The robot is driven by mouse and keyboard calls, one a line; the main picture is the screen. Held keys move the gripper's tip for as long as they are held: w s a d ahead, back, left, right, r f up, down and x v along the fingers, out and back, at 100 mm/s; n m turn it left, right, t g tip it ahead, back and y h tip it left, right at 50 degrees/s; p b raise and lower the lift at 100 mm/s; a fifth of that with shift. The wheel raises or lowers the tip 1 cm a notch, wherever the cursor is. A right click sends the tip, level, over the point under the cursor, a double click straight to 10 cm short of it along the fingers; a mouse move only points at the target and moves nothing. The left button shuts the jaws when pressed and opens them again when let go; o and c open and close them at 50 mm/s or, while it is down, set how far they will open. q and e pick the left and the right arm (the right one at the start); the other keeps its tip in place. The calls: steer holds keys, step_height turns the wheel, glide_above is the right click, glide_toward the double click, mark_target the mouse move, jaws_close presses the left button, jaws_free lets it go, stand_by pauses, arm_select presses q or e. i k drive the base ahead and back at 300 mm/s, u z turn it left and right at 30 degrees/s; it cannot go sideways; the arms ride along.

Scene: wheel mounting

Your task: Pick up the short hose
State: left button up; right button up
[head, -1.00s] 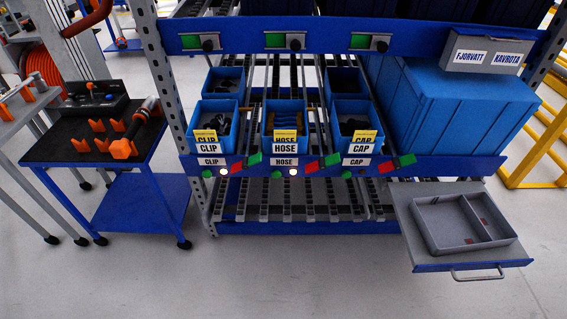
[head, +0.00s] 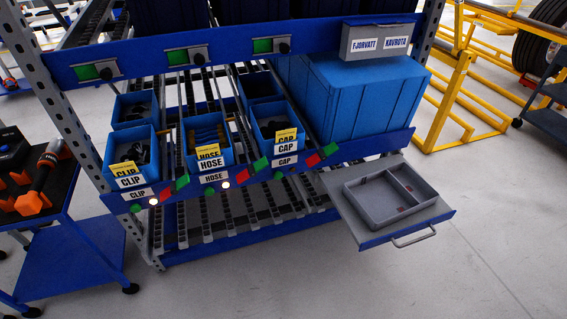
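The blue bin labelled HOSE (head: 221,156) stands on the rack shelf between the CLIP bin (head: 146,172) and the CAP bin (head: 290,141). Yellowish-brown pieces, apparently hoses (head: 205,133), lie inside the HOSE bin, partly hidden by its front label. They are too small to tell a short one from others. Neither of my grippers shows in the head view.
A grey two-compartment tray (head: 391,197) sits on a pulled-out shelf (head: 350,222) at the rack's lower right. A large blue box (head: 350,100) fills the shelf's right side. A tool cart (head: 75,255) stands at the left. The floor in front is clear.

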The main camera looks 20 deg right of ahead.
mark_target(221, 141)
steer(key=u, duration=0.7)
steer(key=i, duration=1.55)
steer(key=z, duration=0.3)
